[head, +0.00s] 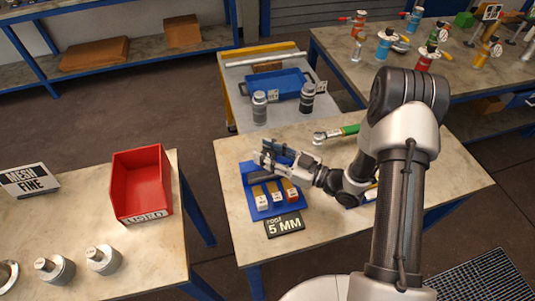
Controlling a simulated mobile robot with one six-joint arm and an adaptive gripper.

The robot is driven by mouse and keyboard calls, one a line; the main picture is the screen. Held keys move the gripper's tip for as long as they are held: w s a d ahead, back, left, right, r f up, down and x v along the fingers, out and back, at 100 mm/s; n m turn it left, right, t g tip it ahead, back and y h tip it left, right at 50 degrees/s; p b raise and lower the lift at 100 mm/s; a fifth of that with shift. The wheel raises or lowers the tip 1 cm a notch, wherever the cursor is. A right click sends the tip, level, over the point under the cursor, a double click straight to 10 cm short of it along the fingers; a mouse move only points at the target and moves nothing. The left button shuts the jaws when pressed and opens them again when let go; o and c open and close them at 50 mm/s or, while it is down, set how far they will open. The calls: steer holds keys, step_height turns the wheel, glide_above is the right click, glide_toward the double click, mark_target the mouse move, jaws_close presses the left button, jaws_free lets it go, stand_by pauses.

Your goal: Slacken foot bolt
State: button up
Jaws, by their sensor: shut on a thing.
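My gripper (265,156) is above the back of a blue rack (250,201) on the middle table. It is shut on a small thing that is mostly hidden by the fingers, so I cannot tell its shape. The rack holds three small blocks with tan tops, two with pale fronts and one with a reddish front. A dark sign (284,223) reading "FOOT 5 MM" lies at the rack's front edge. I cannot make out any foot bolt in this view.
A green-handled tool (344,131) lies right of my gripper. Behind is a cart with a blue tray (272,88) and two cylinders. A red bin (141,185) and metal vessels (103,260) stand on the left table. Coloured valves (384,43) stand on the back right table.

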steer(key=o, duration=1)
steer(key=shift+o, duration=0.2)
steer(key=v, duration=1.2)
